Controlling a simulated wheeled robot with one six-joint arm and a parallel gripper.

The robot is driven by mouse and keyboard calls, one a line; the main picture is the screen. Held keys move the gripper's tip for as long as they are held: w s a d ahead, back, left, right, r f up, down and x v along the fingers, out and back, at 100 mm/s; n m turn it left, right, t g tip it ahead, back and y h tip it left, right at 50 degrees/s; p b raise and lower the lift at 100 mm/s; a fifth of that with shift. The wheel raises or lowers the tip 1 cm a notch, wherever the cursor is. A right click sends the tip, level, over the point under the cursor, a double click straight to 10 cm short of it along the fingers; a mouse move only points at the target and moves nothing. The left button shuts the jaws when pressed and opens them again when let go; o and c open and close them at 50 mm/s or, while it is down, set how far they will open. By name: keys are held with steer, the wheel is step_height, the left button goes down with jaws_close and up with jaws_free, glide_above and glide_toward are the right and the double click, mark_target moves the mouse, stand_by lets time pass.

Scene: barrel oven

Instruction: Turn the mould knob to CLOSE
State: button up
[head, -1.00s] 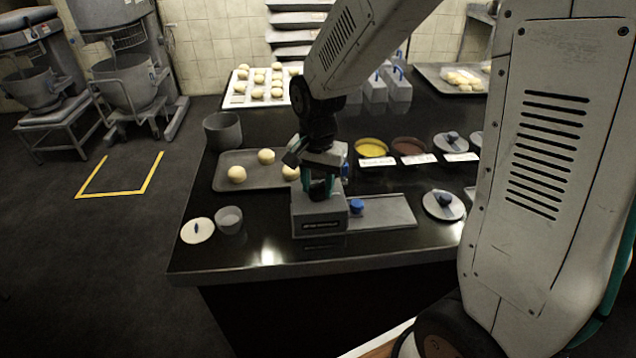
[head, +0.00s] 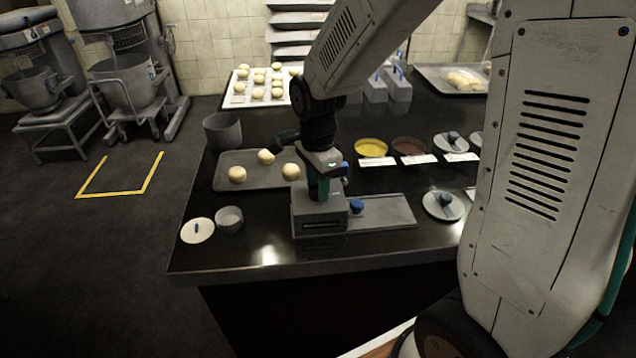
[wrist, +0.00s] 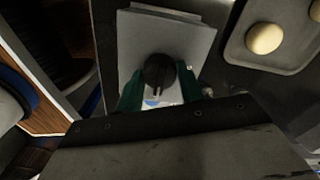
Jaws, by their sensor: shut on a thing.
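The mould is a grey box (head: 306,222) on the dark counter, with a flat grey plate (head: 385,212) running out to its right. A small blue knob (head: 356,206) sits on that plate beside the box. My gripper (head: 319,188) points down onto the top of the box. In the wrist view a round black knob (wrist: 158,72) with a pale line on it stands on the box top (wrist: 190,35). The green fingers of my gripper (wrist: 160,92) are shut on it from both sides. Any CLOSE lettering cannot be read.
A tray of dough balls (head: 222,180) lies behind the box. A grey pot (head: 223,130), a small cup (head: 229,219) and a white lid (head: 197,230) stand to the left. Yellow (head: 371,147) and brown (head: 409,146) bowls are behind right. The front counter strip is clear.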

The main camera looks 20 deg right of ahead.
stand_by(0.5)
steer(key=o, duration=1)
step_height(320, 180, up, 8)
steer(key=shift+f, duration=0.1)
